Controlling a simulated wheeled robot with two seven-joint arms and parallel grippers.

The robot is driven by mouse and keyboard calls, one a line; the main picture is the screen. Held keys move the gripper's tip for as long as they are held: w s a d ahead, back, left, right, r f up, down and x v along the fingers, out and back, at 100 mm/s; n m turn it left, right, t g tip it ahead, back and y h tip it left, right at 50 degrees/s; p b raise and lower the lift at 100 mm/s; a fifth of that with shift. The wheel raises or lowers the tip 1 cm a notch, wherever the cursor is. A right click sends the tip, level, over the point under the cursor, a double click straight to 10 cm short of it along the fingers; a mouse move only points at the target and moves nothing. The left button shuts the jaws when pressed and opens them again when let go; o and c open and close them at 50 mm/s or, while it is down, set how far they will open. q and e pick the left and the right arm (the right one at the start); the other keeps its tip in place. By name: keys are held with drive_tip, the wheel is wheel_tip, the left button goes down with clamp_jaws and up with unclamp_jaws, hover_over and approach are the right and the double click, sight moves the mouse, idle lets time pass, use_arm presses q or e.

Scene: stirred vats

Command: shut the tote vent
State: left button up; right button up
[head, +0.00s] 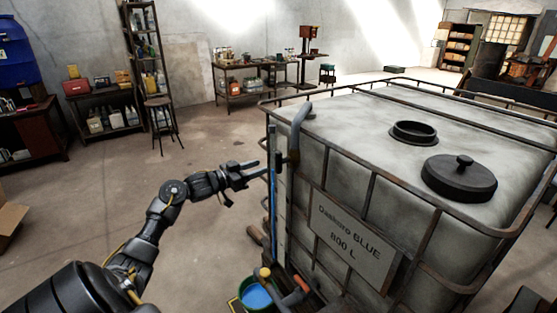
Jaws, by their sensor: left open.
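The tote (345,180) is a large white tank in a rusty metal cage, with a sign reading about "Daskoro BLUE 800 L". On its top is an open dark round collar (413,132). A black round lid with a knob (459,177) lies beside the collar, not on it. A bent grey pipe (300,118) rises at the tote's near left corner. I cannot tell for certain which part is the vent. My left gripper (252,174) is open and empty, left of that corner and below the tote's top. My right gripper is out of view.
A blue upright tube (273,205) runs down the tote's left corner. Below stands a green bucket (243,288) with blue liquid, near yellow and orange handles. A stool (160,125), shelves and a workbench (250,80) stand at the back.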

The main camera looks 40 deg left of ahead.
sight(276, 161)
use_arm(q)
drive_tip(key=p+x, duration=0.2)
drive_tip(key=x, duration=0.5)
drive_tip(key=shift+w+d+r, duration=0.1)
drive_tip(key=shift+w+r, duration=0.05)
drive_tip(key=shift+w, duration=0.15)
drive_tip(key=shift+w+d, duration=0.25)
drive_tip(key=shift+w, duration=0.45)
clamp_jaws()
